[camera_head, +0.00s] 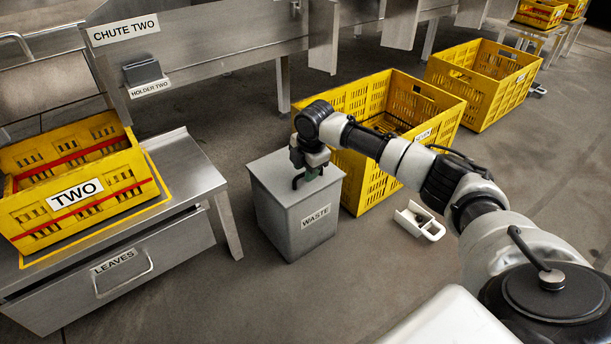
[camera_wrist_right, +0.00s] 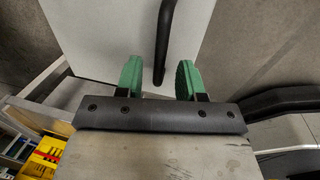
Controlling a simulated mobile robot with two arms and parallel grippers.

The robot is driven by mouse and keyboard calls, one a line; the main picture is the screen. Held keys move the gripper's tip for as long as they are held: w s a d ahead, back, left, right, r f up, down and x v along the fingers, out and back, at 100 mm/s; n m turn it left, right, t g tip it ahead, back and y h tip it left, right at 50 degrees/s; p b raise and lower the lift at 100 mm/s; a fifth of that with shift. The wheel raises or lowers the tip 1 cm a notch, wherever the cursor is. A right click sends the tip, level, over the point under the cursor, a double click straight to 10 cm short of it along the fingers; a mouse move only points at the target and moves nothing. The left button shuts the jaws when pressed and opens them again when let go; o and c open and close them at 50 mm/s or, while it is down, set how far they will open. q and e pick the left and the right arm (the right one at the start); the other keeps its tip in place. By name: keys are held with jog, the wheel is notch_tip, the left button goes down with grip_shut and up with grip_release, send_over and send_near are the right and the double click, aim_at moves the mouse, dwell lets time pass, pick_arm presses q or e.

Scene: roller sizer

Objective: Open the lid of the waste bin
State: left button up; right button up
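The waste bin (camera_head: 290,222) is a grey box labelled WASTE, standing on the floor with its lid (camera_head: 273,178) closed. A black bar handle (camera_head: 297,181) is on the lid; it also shows in the right wrist view (camera_wrist_right: 164,35). My right gripper (camera_head: 312,174) is low over the lid, by the handle. In the right wrist view its green fingers (camera_wrist_right: 160,78) are apart, with the handle's end appearing between them and gaps on both sides. Whether a finger touches the handle cannot be told. My left gripper is not in view.
A yellow crate (camera_head: 447,122) stands close behind the bin, and another (camera_head: 470,113) is farther right. A metal bench (camera_head: 190,165) with the crate labelled TWO (camera_head: 75,222) and a LEAVES drawer (camera_head: 165,262) is left. A white scoop-like item (camera_head: 432,232) lies right of the bin.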

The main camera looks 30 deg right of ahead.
jog(key=shift+f, duration=0.3)
jog(key=shift+c, duration=0.3)
grip_shut()
jog(key=shift+r, duration=0.1)
